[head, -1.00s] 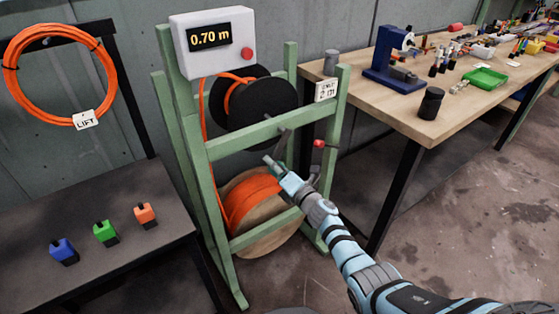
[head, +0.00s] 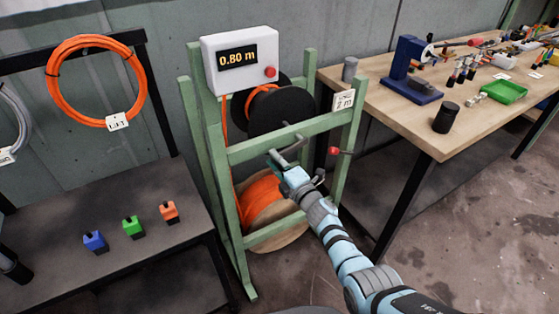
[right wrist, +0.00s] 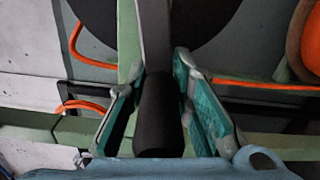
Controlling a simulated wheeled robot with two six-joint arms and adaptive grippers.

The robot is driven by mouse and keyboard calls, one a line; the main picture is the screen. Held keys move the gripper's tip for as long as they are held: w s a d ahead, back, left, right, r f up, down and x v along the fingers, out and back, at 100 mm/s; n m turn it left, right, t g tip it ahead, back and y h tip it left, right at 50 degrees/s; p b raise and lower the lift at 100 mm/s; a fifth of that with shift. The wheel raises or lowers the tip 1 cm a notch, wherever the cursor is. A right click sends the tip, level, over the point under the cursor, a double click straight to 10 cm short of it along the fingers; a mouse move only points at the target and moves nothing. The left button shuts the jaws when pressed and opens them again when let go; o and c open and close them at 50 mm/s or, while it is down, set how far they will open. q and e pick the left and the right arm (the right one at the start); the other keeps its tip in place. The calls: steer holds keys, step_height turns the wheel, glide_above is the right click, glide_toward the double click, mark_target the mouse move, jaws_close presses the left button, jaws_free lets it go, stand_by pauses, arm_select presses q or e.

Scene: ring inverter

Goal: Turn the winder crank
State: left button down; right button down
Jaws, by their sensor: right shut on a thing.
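The winder is a green frame (head: 276,146) with a black take-up spool (head: 285,110) above and a wooden reel of orange cable (head: 262,200) below. The display box (head: 240,60) on top reads 0.80 m. The grey crank arm (head: 291,147) shows in front of the spool. My right gripper (head: 284,165) is at the crank's free end. In the right wrist view, the black crank handle (right wrist: 157,115) lies between the teal fingers of the gripper (right wrist: 160,100), which is shut on it. My left gripper is out of view.
A dark table (head: 190,205) at left carries blue, green and orange blocks, with an orange coil (head: 60,95) hanging behind. A wooden workbench (head: 400,120) at right holds a black cylinder (head: 446,117) and several tools. A red knob (head: 334,151) is on the frame's right side.

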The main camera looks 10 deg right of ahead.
step_height(320, 180, up, 3)
steer(key=p, duration=0.3)
steer(key=shift+w+r, duration=0.15)
step_height(320, 180, up, 2)
steer(key=shift+d+r+m+p, duration=0.1)
steer(key=shift+m+p, duration=0.5)
steer(key=shift+p, duration=0.35)
steer(key=shift+d+r+p, duration=0.1)
steer(key=shift+r+p, duration=0.3)
steer(key=c, duration=1.4)
jaws_free()
steer(key=shift+d, duration=0.15)
steer(key=shift+f, duration=0.15)
